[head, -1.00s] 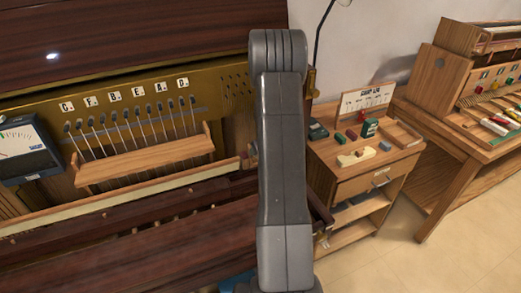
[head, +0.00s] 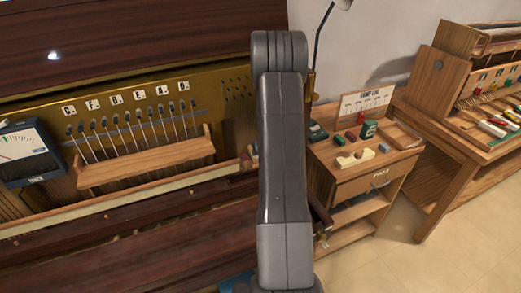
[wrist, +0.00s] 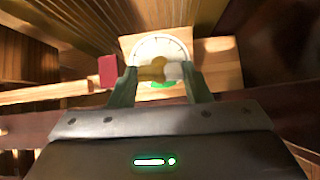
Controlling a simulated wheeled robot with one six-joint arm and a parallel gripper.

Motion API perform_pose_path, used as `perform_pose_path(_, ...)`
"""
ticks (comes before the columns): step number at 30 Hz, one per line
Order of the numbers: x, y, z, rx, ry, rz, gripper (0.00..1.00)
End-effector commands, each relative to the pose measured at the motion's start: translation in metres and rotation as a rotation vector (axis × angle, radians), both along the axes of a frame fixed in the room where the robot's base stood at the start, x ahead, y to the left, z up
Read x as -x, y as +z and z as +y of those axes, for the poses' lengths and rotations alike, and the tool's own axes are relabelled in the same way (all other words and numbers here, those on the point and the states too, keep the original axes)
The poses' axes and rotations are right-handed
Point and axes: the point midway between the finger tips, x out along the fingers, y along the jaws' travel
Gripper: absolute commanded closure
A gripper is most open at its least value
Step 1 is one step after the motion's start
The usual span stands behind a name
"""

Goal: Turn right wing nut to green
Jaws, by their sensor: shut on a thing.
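In the wrist view my gripper (wrist: 159,71) has its two fingers on either side of a brass-coloured wing nut (wrist: 153,71) and is shut on it. A pale piece sits against the nut on its right, by the right finger. Behind the nut is a round white dial (wrist: 158,45) on a wooden block. A green patch (wrist: 162,85) shows just below the nut. Which way the nut points against the dial is hard to tell. In the head view my own arm hides the gripper and the nut.
A red block (wrist: 107,70) stands just left of the fingers, at the end of a wooden rail (wrist: 45,94). In the head view a meter (head: 27,148) and a wooden rack (head: 145,160) stand left, and a small cart (head: 350,180) stands right of my arm.

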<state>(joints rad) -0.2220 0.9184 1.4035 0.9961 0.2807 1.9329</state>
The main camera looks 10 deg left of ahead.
Motion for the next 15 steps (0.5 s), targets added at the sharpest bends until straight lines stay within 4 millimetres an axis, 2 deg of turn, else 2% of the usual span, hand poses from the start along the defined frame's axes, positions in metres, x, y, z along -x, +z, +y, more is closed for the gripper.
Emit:
perform_pose_path(7,0.0001,0.0031,-0.0007,-0.087,-0.126,0.06,0.73)
perform_pose_path(15,-0.0001,0.0,-0.0002,-0.114,-0.163,0.076,0.73)
